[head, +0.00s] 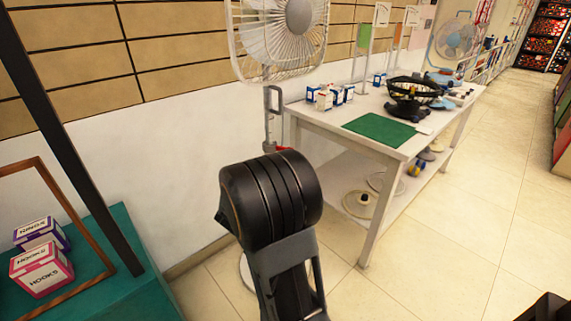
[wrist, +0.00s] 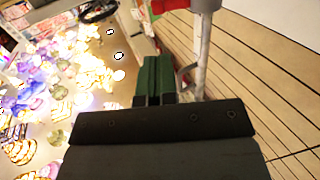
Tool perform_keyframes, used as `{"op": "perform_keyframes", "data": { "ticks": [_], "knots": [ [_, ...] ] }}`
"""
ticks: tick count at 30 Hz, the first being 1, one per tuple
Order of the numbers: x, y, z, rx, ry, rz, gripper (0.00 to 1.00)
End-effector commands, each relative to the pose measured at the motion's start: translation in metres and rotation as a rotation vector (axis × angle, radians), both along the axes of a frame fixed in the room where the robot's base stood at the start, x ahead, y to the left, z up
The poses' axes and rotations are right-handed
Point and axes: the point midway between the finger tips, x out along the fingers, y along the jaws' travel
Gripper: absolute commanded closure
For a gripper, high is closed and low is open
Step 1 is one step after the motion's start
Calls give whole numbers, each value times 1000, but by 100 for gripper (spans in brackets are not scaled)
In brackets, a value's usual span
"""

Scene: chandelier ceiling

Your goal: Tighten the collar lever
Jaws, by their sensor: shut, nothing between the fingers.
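A white pedestal fan (head: 279,35) stands against the wall, and its pole runs down behind my arm. A small red part (head: 282,149), likely the collar lever, shows on the pole just above my arm. In the wrist view the pale pole (wrist: 203,55) stands right of my gripper (wrist: 154,78), with a red piece (wrist: 176,4) at the top edge. My gripper's dark green fingers are together and empty, close beside the pole. I cannot tell whether they touch it. In the head view my arm hides the gripper and the lower pole.
A white table (head: 345,119) with small boxes, a green mat (head: 379,131) and a black fan part (head: 411,97) stands right of the fan. A teal stand (head: 115,268) with hook boxes (head: 41,268) is at lower left.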

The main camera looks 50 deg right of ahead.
Motion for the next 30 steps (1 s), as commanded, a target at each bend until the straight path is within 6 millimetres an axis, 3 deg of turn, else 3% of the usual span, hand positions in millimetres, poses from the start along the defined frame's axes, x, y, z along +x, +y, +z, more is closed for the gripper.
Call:
{"op": "perform_keyframes", "data": {
  "ticks": [18,30],
  "knots": [
    [32,-100,-3,-5,-1,-9,100],
    [42,-127,0,-5,0,-6,100]
  ]
}}
